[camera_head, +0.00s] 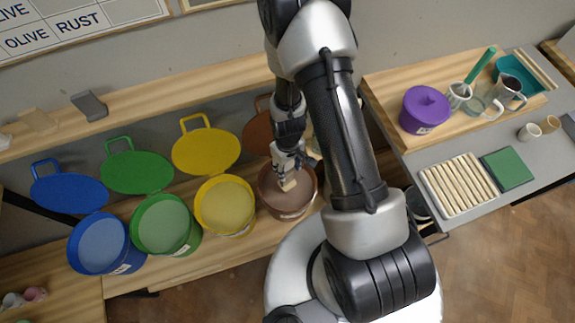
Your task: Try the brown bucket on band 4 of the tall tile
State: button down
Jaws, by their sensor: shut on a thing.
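The brown bucket (292,211) stands open at the right end of the bucket row, with brownish glaze inside. Its brown lid (257,134) leans behind it, partly hidden by my arm. My gripper (287,181) is over the bucket's mouth, pointing down, shut on a small pale tile (289,186). The tile's lower end is at or just above the glaze; I cannot tell whether it touches. No bands can be made out on the tile at this size.
Open yellow (228,232), green (183,247) and blue (124,262) buckets stand to the left, their lids raised behind. A shelf (180,97) behind holds a grey tile (90,106) and a beige tile (39,120). A purple tub (424,127), mugs and a slatted rack (440,211) are at right.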

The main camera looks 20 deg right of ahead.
dwell(0.3)
notch_tip(320, 180, up, 6)
jog(key=p, duration=0.4)
jog(key=shift+r, duration=0.15)
